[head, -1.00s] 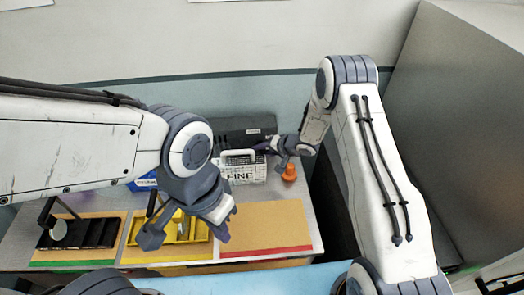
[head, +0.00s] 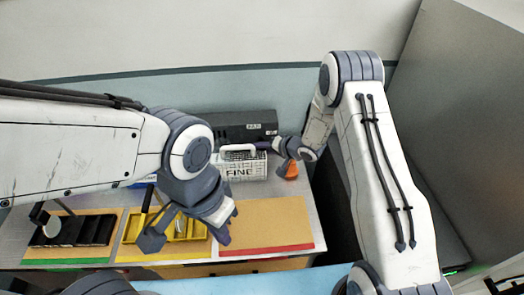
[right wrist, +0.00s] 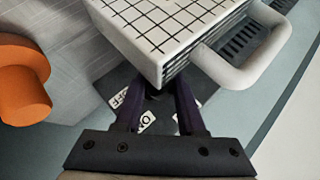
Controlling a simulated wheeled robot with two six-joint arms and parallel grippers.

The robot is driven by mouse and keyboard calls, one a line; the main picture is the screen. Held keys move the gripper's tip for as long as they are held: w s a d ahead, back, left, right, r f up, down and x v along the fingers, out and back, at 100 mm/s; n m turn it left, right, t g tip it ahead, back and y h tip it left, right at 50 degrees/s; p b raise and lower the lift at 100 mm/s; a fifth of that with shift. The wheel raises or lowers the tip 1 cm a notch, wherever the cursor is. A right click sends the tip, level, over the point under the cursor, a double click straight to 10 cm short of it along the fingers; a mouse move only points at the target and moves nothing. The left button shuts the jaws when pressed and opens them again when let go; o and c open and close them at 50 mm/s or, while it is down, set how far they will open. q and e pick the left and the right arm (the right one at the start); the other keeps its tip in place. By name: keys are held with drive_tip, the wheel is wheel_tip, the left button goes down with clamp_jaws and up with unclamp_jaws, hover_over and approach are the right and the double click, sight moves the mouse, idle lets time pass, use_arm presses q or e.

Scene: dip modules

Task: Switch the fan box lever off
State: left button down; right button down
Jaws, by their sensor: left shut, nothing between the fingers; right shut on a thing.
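The fan box (head: 245,120) is a dark box at the back of the bench. Its dark face with ON and OFF labels (right wrist: 143,122) shows in the right wrist view. My right gripper (head: 264,146) reaches in from the right at the box's front right. Its two dark fingers (right wrist: 158,92) are shut on a small dark part, seemingly the lever, mostly hidden between the tips. My left gripper (head: 222,236) hangs over the front of the bench, shut and empty, away from the box.
A white gridded filter marked FINE, with a handle (head: 240,168), stands in front of the fan box, close to my right fingers. An orange object (head: 291,171) is to its right. A yellow tray (head: 185,228) and a black slotted rack (head: 85,231) are at left.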

drive_tip(key=shift+d+f, duration=0.15)
drive_tip(key=shift+d, duration=0.15)
drive_tip(key=c, duration=0.7)
unclamp_jaws()
drive_tip(key=shift+o, duration=1)
drive_tip(key=shift+d, duration=0.1)
drive_tip(key=shift+a, duration=0.25)
drive_tip(key=b+v, duration=0.1)
drive_tip(key=v, duration=0.9)
drive_tip(key=shift+r+b, duration=0.25)
drive_tip(key=shift+b, duration=0.15)
drive_tip(key=shift+s+d, duration=0.1)
